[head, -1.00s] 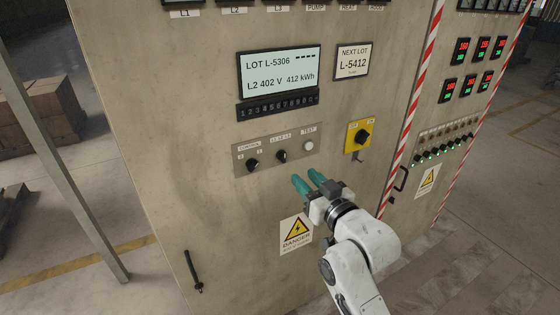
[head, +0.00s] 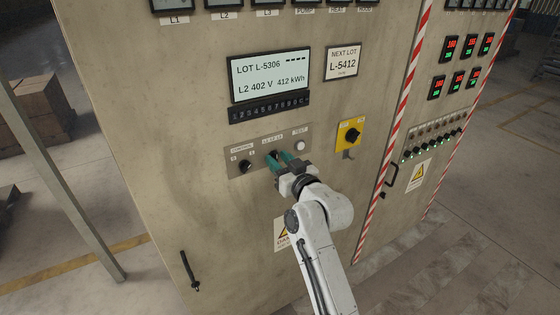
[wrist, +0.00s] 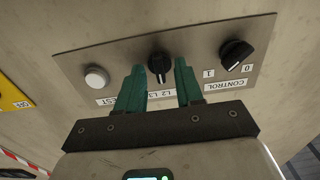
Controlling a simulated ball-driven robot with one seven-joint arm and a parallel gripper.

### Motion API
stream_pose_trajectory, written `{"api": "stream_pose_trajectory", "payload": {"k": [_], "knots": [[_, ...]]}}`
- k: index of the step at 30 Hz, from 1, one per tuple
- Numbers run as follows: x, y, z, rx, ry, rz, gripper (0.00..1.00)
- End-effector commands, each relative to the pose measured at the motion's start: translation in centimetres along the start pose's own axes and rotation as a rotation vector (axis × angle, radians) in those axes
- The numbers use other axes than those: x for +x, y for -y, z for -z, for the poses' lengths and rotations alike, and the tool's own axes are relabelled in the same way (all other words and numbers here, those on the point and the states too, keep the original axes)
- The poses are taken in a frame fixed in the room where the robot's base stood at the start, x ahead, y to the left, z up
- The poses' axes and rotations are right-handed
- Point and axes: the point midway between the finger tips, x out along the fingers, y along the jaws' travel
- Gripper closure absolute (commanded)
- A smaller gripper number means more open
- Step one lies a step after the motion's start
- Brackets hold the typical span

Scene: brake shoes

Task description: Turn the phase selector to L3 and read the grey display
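The phase selector is a small black knob (wrist: 159,64) on the grey plate, with the L1 L2 L3 label partly hidden by a finger. In the upside-down wrist view its white mark points down toward the label. My gripper (wrist: 160,68) is open, its teal fingers on either side of the knob in the picture; I cannot tell whether they touch it. In the head view my gripper (head: 279,158) is at the knob and partly covers it. The grey display (head: 270,75) reads LOT L-5306, four dashes, and L2 402 V 412 kWh.
The CONTROL knob (wrist: 236,53) and the pale TEST button (wrist: 97,77) flank the selector closely. A yellow plate with a black switch (head: 348,136) is to the right. A keypad strip (head: 270,108) lies under the display. A NEXT LOT L-5412 card (head: 342,63) hangs beside it.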

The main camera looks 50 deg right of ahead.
Motion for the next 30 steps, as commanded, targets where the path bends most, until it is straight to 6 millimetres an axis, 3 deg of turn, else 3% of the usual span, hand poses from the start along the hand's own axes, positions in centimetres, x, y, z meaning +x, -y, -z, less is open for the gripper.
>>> {"api": "stream_pose_trajectory", "payload": {"k": [12, 30], "knots": [[-0.03, 0.01, 0.00, 0.000, 0.000, 0.000, 1.00], [-0.04, -0.10, 0.04, 0.094, 0.000, -0.001, 1.00]]}}
